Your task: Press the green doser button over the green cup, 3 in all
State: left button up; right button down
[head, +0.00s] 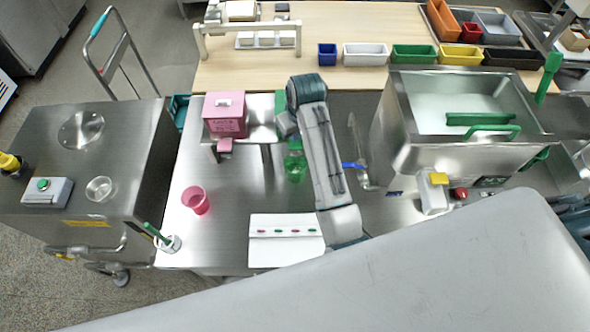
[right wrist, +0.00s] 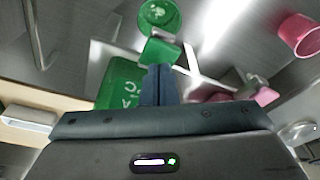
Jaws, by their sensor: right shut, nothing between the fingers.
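The green doser (head: 281,104) stands on a metal stand, mostly hidden behind my right arm in the head view. Its green body (right wrist: 120,82) and green button (right wrist: 160,50) show in the right wrist view. The green cup (head: 296,168) stands below the button and also shows in the wrist view (right wrist: 158,14). My right gripper (right wrist: 158,70) is shut and empty, its fingertips right at the button. I cannot tell whether they touch or press it. In the head view the gripper (head: 288,132) is partly hidden by its own arm. My left gripper is not in view.
A pink doser (head: 225,120) stands left of the green one, with a pink cup (head: 195,200) in front. A white card (head: 287,242) with red and green marks lies at the front. A steel tank (head: 455,130) stands to the right.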

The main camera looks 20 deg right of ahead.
jog(key=shift+f, duration=0.15)
jog(key=shift+f, duration=1.25)
jog(key=shift+r, duration=1.4)
jog(key=shift+f, duration=0.2)
